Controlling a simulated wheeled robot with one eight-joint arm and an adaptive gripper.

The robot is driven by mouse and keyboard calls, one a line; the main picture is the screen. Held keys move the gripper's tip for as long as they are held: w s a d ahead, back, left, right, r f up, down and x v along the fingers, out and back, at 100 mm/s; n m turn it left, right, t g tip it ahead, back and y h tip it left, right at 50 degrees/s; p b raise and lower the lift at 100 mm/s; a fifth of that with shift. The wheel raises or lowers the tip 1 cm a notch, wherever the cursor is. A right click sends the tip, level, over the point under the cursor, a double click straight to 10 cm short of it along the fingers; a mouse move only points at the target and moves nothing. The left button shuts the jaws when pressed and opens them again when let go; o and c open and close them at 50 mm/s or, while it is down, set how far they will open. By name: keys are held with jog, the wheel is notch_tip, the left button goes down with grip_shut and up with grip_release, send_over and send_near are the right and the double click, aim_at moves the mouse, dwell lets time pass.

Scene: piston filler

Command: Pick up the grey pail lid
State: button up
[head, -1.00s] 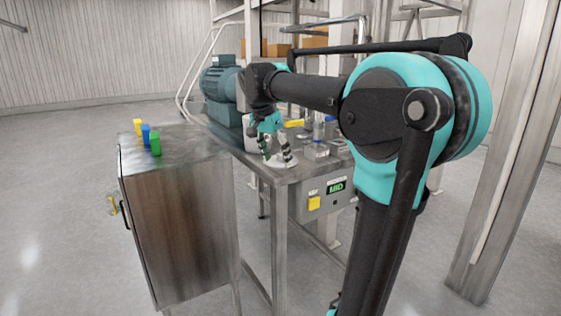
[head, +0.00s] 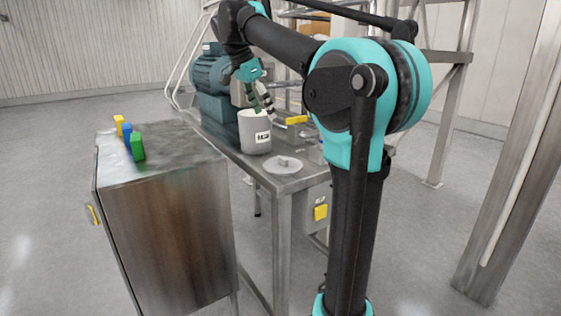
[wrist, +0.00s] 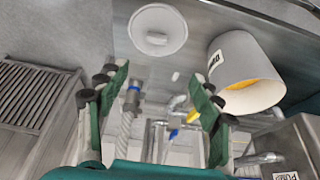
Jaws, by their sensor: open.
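The grey pail lid (head: 284,166) is a flat round disc with a small knob, lying on the steel table near its front corner. It shows whole at the top of the wrist view (wrist: 157,28). The grey pail (head: 253,134), with a label, stands upright just behind and left of the lid; in the wrist view its open mouth (wrist: 240,72) shows something yellow inside. My gripper (head: 265,113) is open and empty, raised above the table by the pail and apart from the lid. Both fingers (wrist: 157,85) show in the wrist view with nothing gripped between them.
A blue-grey motor (head: 212,80) stands behind the pail. Machine parts and a yellow piece (head: 296,120) lie right of it. A steel cabinet (head: 165,200) at the left carries yellow, blue and green blocks (head: 138,147). The table around the lid's front is clear.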

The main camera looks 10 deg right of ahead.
send_near(283, 157)
jog(key=shift+w+d+f, duration=0.25)
jog(key=shift+w+f, duration=0.05)
jog(key=shift+f, duration=0.3)
jog(key=shift+w+d+f, duration=0.25)
jog(key=shift+w+f, duration=0.1)
jog(key=shift+f, duration=0.25)
jog(key=shift+s+x, duration=0.15)
jog(key=shift+x, duration=0.8)
jog(key=shift+s+x, duration=0.2)
jog(key=shift+x, duration=0.8)
jog(key=shift+s+x, duration=0.15)
jog(key=shift+x, duration=0.8)
jog(key=shift+f, duration=0.1)
jog(key=c, duration=1.3)
jog(key=shift+o, duration=0.2)
